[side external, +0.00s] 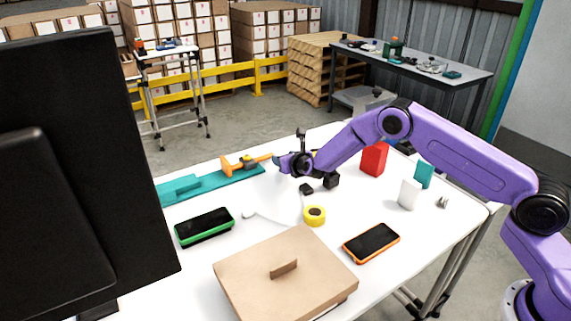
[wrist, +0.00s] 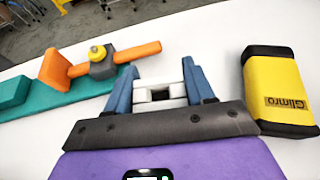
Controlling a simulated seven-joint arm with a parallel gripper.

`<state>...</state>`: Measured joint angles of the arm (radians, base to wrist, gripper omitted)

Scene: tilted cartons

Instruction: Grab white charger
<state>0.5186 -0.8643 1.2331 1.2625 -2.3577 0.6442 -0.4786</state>
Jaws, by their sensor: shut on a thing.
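The white charger (wrist: 150,107) is a small white block with a dark square recess. In the wrist view it sits between the two blue fingers of my gripper (wrist: 158,83), which are shut on it. In the side external view my gripper (side external: 286,164) is over the far side of the white table, beside the teal and orange tool. The charger cannot be made out clearly there.
A teal base with an orange clamp (wrist: 75,95) lies left of my gripper, and a yellow and black box (wrist: 268,90) lies right. A red box (side external: 374,160), yellow tape roll (side external: 314,223), green-edged phone (side external: 204,228), orange-edged phone (side external: 371,243) and cardboard box (side external: 245,278) occupy the table.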

